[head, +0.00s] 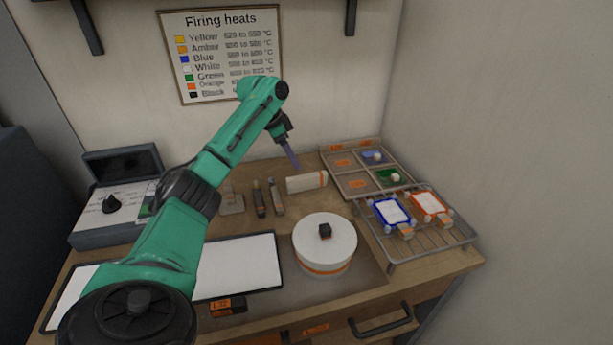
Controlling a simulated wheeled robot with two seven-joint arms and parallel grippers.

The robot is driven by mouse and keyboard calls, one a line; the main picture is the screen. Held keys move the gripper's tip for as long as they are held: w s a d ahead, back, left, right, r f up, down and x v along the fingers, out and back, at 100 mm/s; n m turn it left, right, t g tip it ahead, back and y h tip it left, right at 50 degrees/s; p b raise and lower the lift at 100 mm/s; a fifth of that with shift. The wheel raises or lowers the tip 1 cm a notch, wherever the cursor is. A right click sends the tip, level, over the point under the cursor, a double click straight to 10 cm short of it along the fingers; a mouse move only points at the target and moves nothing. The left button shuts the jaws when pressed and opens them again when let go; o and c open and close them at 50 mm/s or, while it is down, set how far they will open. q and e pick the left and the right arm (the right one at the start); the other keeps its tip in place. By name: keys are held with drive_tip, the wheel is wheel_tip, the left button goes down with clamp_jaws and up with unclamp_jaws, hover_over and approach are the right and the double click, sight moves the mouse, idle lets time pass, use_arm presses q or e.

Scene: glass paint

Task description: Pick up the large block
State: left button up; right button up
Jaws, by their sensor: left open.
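A white block-like piece (303,184) with an orange band near its right end lies toward the back of the wooden bench; it is the largest block I see. A dark block with an orange label (228,306) lies at the bench's front. My left gripper (296,164) is open, pointing down just above and behind the white piece, with bluish fingers. I cannot tell whether it touches the piece. My right gripper is out of view.
A divided tray (358,186) holds blue and green pieces at the back right. A wire rack (430,245) carries blue-framed and orange-framed tiles. Slim tools (259,199) lie left of the white piece. A wall chart (222,50) hangs behind.

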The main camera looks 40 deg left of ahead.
sight(305, 176)
use_arm(q)
drive_tip(key=x, duration=0.2)
drive_tip(key=p+x, duration=0.1)
drive_tip(key=shift+d+f, duration=0.3)
drive_tip(key=shift+d, duration=0.05)
drive_tip(key=p+x, duration=0.1)
drive_tip(key=x, duration=0.5)
drive_tip(key=shift+w+a, duration=0.1)
drive_tip(key=shift+w, duration=0.15)
drive_tip(key=shift+w+f, duration=0.1)
drive_tip(key=shift+f, duration=0.3)
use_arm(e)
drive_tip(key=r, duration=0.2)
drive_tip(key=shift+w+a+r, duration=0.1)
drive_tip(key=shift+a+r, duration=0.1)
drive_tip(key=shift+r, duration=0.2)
use_arm(q)
drive_tip(key=c, duration=0.9)
clamp_jaws()
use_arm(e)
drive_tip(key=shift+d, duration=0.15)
